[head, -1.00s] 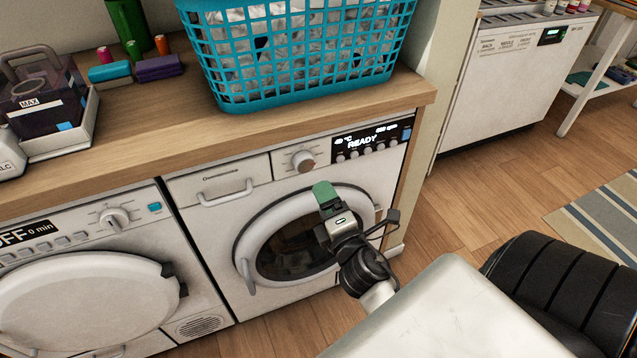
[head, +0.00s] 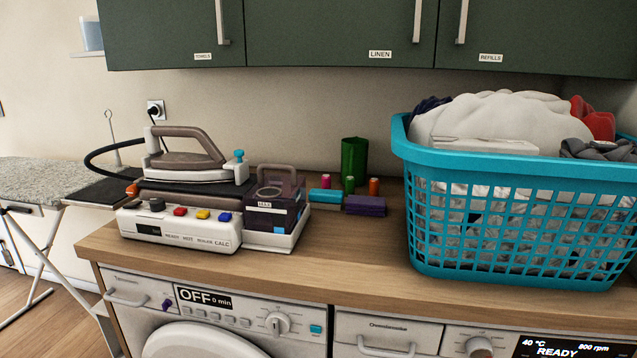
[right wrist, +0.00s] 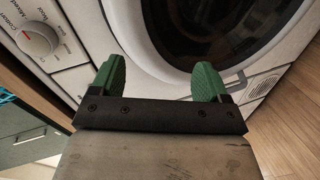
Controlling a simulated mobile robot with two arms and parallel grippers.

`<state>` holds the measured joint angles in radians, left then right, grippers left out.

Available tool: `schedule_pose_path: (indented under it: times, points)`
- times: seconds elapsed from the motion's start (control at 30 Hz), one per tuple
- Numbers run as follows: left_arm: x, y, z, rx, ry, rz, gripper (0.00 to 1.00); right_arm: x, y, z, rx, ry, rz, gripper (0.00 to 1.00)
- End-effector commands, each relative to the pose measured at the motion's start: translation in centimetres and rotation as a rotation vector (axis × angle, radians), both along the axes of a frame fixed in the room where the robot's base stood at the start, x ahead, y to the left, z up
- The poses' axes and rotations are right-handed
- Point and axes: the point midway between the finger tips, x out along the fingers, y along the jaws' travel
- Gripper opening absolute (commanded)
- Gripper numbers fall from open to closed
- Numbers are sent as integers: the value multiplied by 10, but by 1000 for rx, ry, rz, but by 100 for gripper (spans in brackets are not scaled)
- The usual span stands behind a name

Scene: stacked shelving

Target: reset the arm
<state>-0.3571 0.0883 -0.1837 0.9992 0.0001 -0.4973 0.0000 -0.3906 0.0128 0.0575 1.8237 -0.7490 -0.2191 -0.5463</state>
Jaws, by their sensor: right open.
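My right gripper (right wrist: 160,82) shows in the right wrist view. Its two green fingers are spread apart with nothing between them. It is in front of a white front-loading machine (right wrist: 117,55) with a dark round door (right wrist: 200,28). A control knob (right wrist: 37,39) shows at the upper left of that view. Neither gripper nor arm shows in the head view now.
A wooden counter (head: 330,255) holds a steam iron station (head: 180,228), thread spools, a green container (head: 354,160) and a teal laundry basket (head: 520,230) full of cloth. Dark green cabinets (head: 320,35) hang above. An ironing board (head: 38,178) stands at left.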

Motion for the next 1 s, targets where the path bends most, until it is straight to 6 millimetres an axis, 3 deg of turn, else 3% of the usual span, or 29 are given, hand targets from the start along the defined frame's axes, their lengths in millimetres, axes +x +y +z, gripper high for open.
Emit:
schedule_pose_path:
  times: [0.03,0.2,0.3,0.5,0.7,0.73,1.0]
  points:
    - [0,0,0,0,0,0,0,-10,8,-41,110,87,-22,76]
    - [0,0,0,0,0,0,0,-64,32,-157,451,365,-166,76]
    - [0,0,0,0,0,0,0,-107,43,-211,604,519,-282,76]
    - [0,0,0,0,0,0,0,-190,56,-281,793,754,-521,76]
    - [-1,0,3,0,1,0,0,-268,60,-317,893,927,-761,76]
    - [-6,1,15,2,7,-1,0,-267,59,-303,892,920,-752,76]
    - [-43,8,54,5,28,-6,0,-303,52,-263,876,936,-752,76]
